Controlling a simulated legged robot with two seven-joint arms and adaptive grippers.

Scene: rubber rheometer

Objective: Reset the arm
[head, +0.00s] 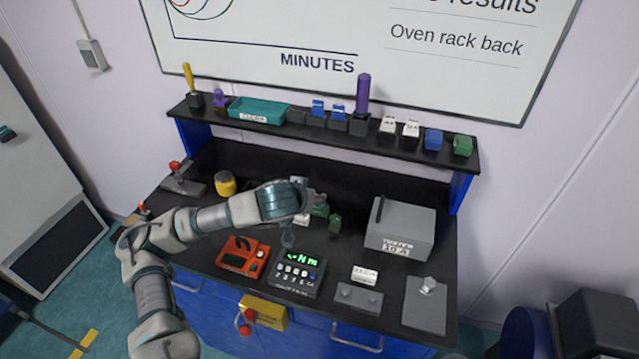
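My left arm comes in from the lower left and reaches across the bench. Its wrist is over the middle of the black worktop (420,268). My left gripper (288,238) points down behind a black box with a green display and several buttons (300,272). The gripper is small and mostly hidden by the wrist, so its fingers cannot be made out. I cannot see anything held in it. My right gripper is not in view.
A red device (242,256) sits left of the display box. A grey tester box (400,229) stands at the right rear. A grey plate with a knob (425,305) is at the right front. The raised shelf (285,128) carries a teal tray (258,109) and several small blocks.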

